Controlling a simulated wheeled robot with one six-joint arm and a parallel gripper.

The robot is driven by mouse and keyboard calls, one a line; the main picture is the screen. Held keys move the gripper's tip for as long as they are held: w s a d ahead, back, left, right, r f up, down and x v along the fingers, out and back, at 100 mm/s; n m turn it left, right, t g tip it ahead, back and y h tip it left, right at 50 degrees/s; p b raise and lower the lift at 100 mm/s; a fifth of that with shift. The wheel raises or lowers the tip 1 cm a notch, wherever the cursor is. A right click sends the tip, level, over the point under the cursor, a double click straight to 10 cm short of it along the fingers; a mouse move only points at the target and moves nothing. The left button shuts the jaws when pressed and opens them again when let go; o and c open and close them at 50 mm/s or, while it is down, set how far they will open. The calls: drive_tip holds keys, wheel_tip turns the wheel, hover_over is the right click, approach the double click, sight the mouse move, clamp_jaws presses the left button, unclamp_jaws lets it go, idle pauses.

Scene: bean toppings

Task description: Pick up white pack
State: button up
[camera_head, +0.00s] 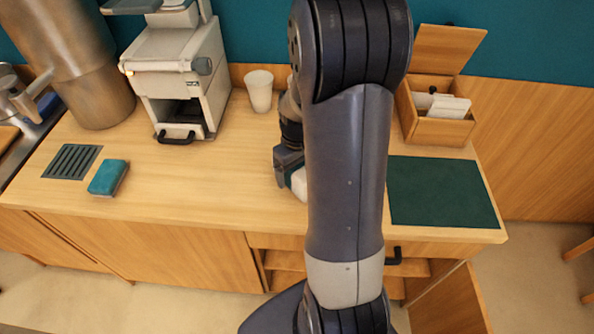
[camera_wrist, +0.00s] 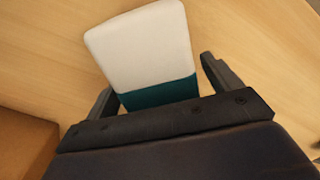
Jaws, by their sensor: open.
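A white pack with a dark green band (camera_wrist: 143,50) fills the upper middle of the wrist view. It lies between the two open fingers of my gripper (camera_wrist: 158,85), with its green end nearest the palm. A gap shows between the pack and the right finger; the left finger is close to the pack's edge. In the head view, part of the white pack (camera_head: 299,184) shows beside my gripper (camera_head: 288,176), low over the wooden counter. My arm hides the rest of it there.
On the wooden counter (camera_head: 210,190) stand a white machine (camera_head: 180,70), a white cup (camera_head: 258,90) and an open wooden box (camera_head: 437,128) with white packs inside. A blue-green sponge (camera_head: 108,177) and a dark green mat (camera_head: 440,193) lie at either side. The counter's front edge is close.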

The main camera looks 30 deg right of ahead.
drive_tip(key=shift+c, duration=0.2)
drive_tip(key=c, duration=1.2)
drive_tip(key=shift+o, duration=0.2)
drive_tip(key=shift+r, duration=0.1)
